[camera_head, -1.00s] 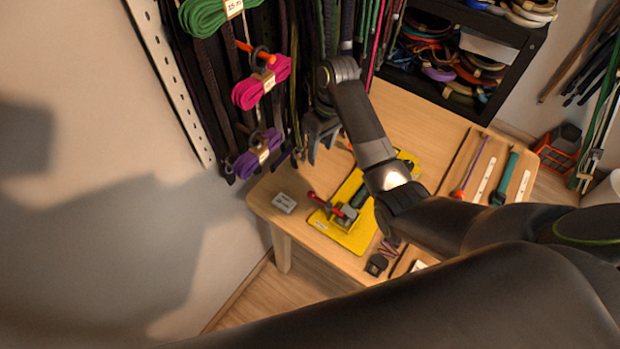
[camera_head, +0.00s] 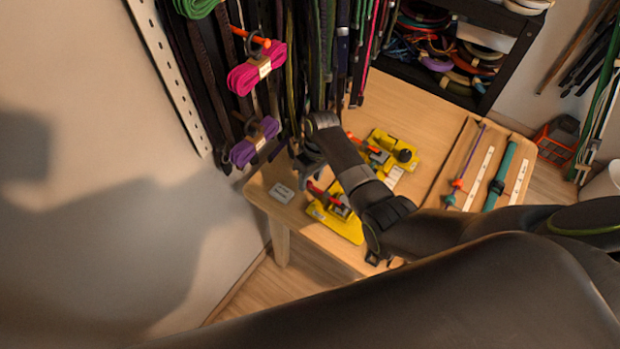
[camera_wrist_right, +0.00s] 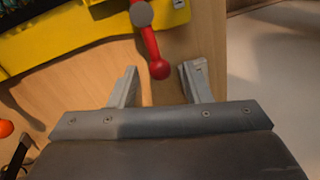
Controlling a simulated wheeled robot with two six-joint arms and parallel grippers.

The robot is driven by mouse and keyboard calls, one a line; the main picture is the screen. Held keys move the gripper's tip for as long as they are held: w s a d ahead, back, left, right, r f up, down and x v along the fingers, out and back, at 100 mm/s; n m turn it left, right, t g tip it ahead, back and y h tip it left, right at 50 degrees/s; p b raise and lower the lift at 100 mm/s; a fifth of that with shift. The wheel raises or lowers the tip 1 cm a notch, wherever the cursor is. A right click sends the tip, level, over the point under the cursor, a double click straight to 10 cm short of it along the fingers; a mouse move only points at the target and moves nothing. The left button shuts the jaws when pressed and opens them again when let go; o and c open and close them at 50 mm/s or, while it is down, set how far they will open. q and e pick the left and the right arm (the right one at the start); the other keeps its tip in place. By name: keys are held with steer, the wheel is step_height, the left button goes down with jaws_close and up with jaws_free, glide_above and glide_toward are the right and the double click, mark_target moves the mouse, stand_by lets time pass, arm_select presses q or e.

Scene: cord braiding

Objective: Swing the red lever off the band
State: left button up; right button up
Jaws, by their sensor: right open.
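In the right wrist view the lever (camera_wrist_right: 150,42) points down from the fixture's yellow edge (camera_wrist_right: 70,38) and ends in a round red knob. My right gripper (camera_wrist_right: 160,70) is open. The knob sits between its fingertips, touching neither as far as I can see. In the head view my right gripper (camera_head: 308,165) is just above the lever, partly hidden by its own wrist. The band is mostly hidden by my right arm. My left gripper is out of view.
A small grey box (camera_head: 282,193) lies near the table's left corner. A tray with cords (camera_head: 480,170) lies right.

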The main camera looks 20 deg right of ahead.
steer(key=shift+s+f, duration=0.1)
steer(key=shift+f, duration=0.25)
steer(key=shift+a, duration=0.1)
jaws_close()
